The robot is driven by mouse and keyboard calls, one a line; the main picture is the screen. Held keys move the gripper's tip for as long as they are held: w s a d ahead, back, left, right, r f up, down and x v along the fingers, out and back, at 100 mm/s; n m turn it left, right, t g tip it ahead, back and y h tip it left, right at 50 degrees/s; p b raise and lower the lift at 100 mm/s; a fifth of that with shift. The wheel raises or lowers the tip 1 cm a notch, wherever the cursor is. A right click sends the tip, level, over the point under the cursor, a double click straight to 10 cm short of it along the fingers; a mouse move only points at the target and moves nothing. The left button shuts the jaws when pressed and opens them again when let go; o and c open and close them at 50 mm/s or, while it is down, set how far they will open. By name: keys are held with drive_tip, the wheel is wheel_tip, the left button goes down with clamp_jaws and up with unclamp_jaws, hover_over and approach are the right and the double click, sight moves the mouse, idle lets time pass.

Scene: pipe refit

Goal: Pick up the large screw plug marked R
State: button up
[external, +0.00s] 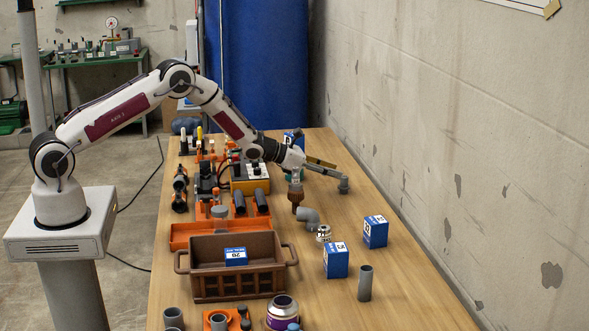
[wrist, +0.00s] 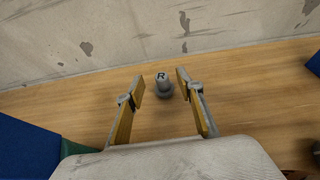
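The large screw plug marked R (wrist: 162,85) shows in the wrist view as a grey knob with a black R on its top and a wider round base. It appears upright over the wooden table. My gripper (wrist: 160,83) is open, with one yellow-lined finger on each side of the plug and a visible gap at both sides. In the external view, my gripper reaches over the far right part of the table; a small grey piece (external: 343,186) shows at its fingertips, and whether it is plug or fingertip is hard to tell.
A grey elbow pipe (external: 308,217), blue boxes (external: 375,232) and an upright grey pipe (external: 365,284) stand nearer the camera. A brown crate (external: 237,284) and orange trays fill the left side. The concrete wall (external: 440,140) runs close along the table's right edge.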

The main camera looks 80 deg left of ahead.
sight(346, 177)
drive_tip(key=shift+f, duration=0.1)
drive_tip(key=shift+f, duration=0.45)
drive_tip(key=shift+w+f, duration=0.1)
drive_tip(key=shift+f, duration=0.05)
drive_tip(key=shift+x, duration=2.35)
clamp_jaws()
